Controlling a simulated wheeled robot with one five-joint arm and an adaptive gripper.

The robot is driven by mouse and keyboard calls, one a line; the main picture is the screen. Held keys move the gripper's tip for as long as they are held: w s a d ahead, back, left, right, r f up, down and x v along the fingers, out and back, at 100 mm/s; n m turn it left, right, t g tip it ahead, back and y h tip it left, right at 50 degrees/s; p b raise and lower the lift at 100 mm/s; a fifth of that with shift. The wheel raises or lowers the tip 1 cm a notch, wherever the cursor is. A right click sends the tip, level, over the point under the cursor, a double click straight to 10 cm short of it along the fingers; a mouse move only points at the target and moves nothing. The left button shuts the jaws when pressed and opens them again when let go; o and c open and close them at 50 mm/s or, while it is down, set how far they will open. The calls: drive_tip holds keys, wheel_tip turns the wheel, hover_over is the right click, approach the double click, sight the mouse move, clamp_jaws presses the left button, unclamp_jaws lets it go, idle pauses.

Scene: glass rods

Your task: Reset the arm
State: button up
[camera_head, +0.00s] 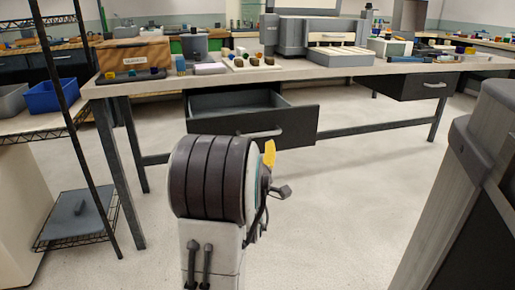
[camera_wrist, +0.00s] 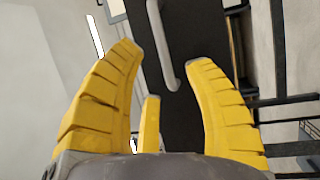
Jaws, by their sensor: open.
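My gripper (camera_wrist: 164,75) shows in the wrist view with its ribbed yellow fingers spread apart and nothing between them. Past the fingers is the dark front of a drawer (camera_wrist: 185,95) with a pale bar handle (camera_wrist: 160,40); the fingers look apart from it. In the head view my arm stands in front of the bench, and only a bit of yellow finger shows beside its dark rounded part; the rest of the gripper is hidden. The same drawer (camera_head: 297,124) is pulled open under the bench. I make out no glass rod.
The long workbench (camera_head: 350,70) carries a grey machine (camera_head: 285,35), a brown box (camera_head: 133,58) and small coloured items. A second drawer (camera_head: 425,86) at right is shut. A wire shelf with a blue bin (camera_head: 55,97) stands at left. Floor at centre right is clear.

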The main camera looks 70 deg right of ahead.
idle(0.6)
drive_tip(key=w+a+r+t+y+p, duration=0.2)
drive_tip(key=w+a+r+y+p, duration=0.1)
drive_tip(key=w+a+r+p, duration=0.3)
drive_tip(key=w+a+r+t+y+p, duration=0.2)
drive_tip(key=w+a+r+y+p, duration=0.15)
drive_tip(key=w+p, duration=0.45)
drive_tip(key=w+a+r+y+p, duration=0.3)
drive_tip(key=a+p, duration=0.1)
drive_tip(key=a, duration=0.3)
drive_tip(key=w+a+r+y+p, duration=0.3)
drive_tip(key=a+p, duration=0.2)
drive_tip(key=a, duration=0.2)
drive_tip(key=s+a+r+m+g+y+p, duration=0.1)
drive_tip(key=a+r+y+p, duration=0.1)
drive_tip(key=a+r+p, duration=0.4)
drive_tip(key=s+a+r+y+p, duration=0.15)
drive_tip(key=a+p, duration=0.25)
drive_tip(key=a, duration=0.5)
drive_tip(key=s+a+r+g+y+p, duration=0.3)
drive_tip(key=s+a+r+g+p, duration=0.1)
drive_tip(key=s+a+r+p, duration=0.3)
drive_tip(key=shift+s+a+m+p, duration=0.4)
drive_tip(key=shift+s+a+p, duration=0.8)
drive_tip(key=shift+s, duration=0.85)
